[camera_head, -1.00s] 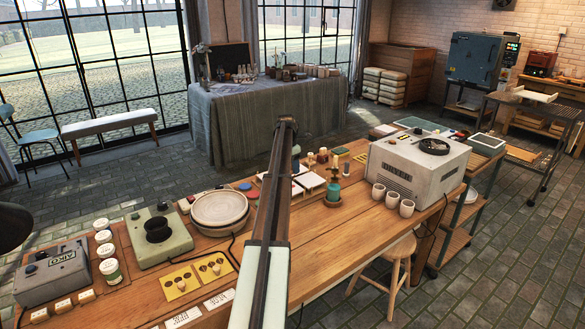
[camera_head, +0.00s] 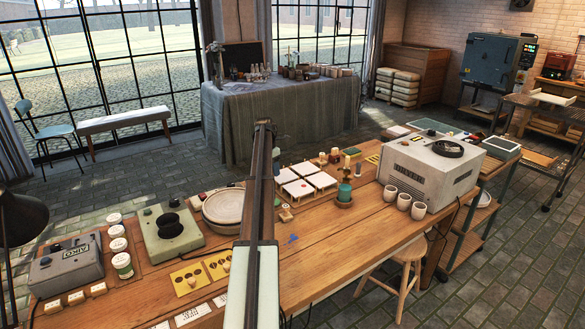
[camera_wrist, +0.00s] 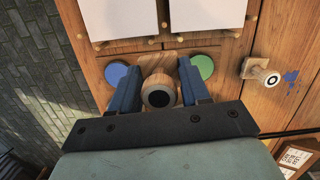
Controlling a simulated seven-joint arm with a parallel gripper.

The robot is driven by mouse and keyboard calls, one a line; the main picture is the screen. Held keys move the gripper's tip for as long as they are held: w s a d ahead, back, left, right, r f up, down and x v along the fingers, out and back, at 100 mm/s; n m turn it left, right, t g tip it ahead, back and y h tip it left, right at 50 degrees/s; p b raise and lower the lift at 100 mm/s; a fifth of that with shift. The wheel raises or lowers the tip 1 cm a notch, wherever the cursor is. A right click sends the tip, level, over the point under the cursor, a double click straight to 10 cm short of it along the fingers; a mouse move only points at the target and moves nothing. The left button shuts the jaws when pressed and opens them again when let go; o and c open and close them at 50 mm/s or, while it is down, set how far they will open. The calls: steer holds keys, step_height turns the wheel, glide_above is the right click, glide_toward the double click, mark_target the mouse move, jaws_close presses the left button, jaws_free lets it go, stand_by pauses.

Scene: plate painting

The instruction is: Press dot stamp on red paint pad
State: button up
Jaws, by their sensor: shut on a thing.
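In the wrist view, my gripper (camera_wrist: 158,98) has its two blue fingers closed around a wooden stamp (camera_wrist: 158,84), seen from above, its round end dark with a pale ring. A blue paint pad (camera_wrist: 116,73) lies just left of the fingers and a green paint pad (camera_wrist: 203,67) just right. The spot between these pads is covered by the held stamp, and I cannot make out the red pad there. I cannot tell whether the stamp touches anything below. In the head view my arm hides the gripper and the pads.
Another wooden stamp (camera_wrist: 262,73) stands to the right, beside a blue mark (camera_wrist: 291,77) on the wood. White square plates (camera_head: 300,189) lie just beyond the pads.

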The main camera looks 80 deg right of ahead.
steer(key=shift+m, duration=0.7)
steer(key=w+a, duration=0.1)
steer(key=w, duration=0.1)
steer(key=w+a+f, duration=0.1)
steer(key=shift+w+a, duration=0.15)
steer(key=shift+w, duration=0.2)
steer(key=shift+f, duration=0.2)
steer(key=shift+f, duration=2.85)
steer(key=shift+f, duration=0.55)
steer(key=shift+r, duration=0.15)
step_height(320, 180, up, 7)
stand_by(0.3)
